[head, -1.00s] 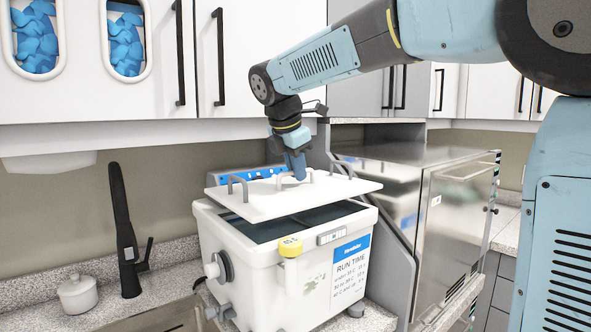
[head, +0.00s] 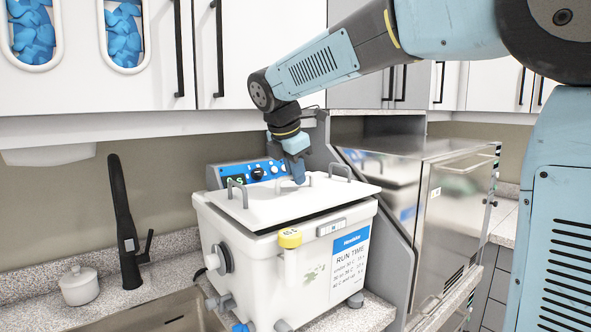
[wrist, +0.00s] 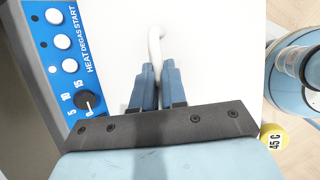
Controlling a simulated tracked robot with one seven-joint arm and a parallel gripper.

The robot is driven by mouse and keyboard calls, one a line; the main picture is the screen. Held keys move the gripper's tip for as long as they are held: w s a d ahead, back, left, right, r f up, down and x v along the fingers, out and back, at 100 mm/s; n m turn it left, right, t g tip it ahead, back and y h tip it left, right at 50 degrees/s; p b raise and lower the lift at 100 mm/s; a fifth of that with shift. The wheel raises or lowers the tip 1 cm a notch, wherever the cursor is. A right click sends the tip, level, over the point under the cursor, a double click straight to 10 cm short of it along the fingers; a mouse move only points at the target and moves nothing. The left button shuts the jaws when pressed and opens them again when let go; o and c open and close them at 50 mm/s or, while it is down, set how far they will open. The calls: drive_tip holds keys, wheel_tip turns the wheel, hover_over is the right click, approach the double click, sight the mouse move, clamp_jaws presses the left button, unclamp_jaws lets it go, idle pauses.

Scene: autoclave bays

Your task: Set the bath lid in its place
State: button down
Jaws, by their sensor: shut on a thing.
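The bath lid (head: 262,208) is a white flat plate with a grey handle near each of two opposite edges. My gripper (head: 298,178) is shut on the lid's small middle handle from above. In the wrist view, the blue fingers (wrist: 157,72) pinch this pale handle (wrist: 155,45) over the white lid (wrist: 205,60). The lid lies over the mouth of the white bath (head: 250,275), close to its rim and roughly level. A thin dark gap shows under its front edges. I cannot tell whether it touches the rim anywhere. The bath's inside is hidden.
A blue control panel (head: 252,174) with knobs stands behind the lid. A yellow tag (head: 290,238) hangs at the bath's front corner. A steel autoclave (head: 425,200) stands close on the right. A black tap (head: 125,235) and a lidded white pot (head: 79,287) are at left. Cabinets hang above.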

drive_tip(key=shift+f, duration=0.35)
drive_tip(key=shift+f, duration=0.65)
idle(1.0)
drive_tip(key=c, duration=1.1)
unclamp_jaws()
drive_tip(key=v, duration=1.3)
drive_tip(key=s+d+f+m+y, duration=0.1)
drive_tip(key=s+d+f+m, duration=0.35)
drive_tip(key=d+m, duration=0.2)
drive_tip(key=s+d+f+m, duration=0.3)
drive_tip(key=s+d+m, duration=0.2)
drive_tip(key=d, duration=0.2)
drive_tip(key=s+d+f+m, duration=0.4)
drive_tip(key=s+f+m, duration=0.1)
drive_tip(key=f+m, duration=0.1)
drive_tip(key=s+d+f+m+t+y, duration=0.1)
drive_tip(key=s+d+f+m, duration=0.3)
drive_tip(key=s+f+m, duration=0.2)
drive_tip(key=shift+f+m+y, duration=0.3)
drive_tip(key=shift+m, duration=0.15)
